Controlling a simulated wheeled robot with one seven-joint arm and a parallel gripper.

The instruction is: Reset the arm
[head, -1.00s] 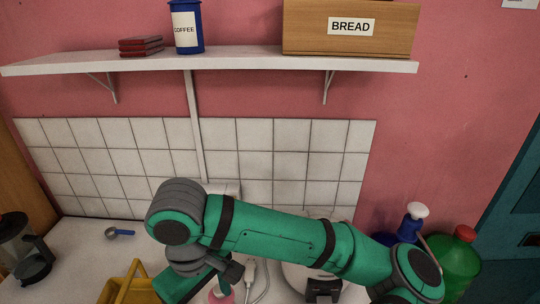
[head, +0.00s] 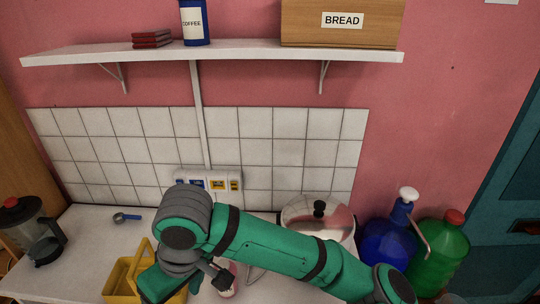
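My green arm with dark grey joints crosses the lower middle of the head view, above the white counter (head: 85,232). Its far end bends down at the left. My gripper (head: 222,278) is only partly visible as a dark part at the bottom, below the bent joint. Its fingertips are not clear, so I cannot tell whether it is open or shut. A small pink and white item (head: 229,290) shows right beside it; I cannot tell whether they touch.
A lidded pot (head: 318,212) stands behind the arm. A blue pump bottle (head: 387,240) and green bottle (head: 436,252) are at right. The shelf (head: 220,52) hangs above.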

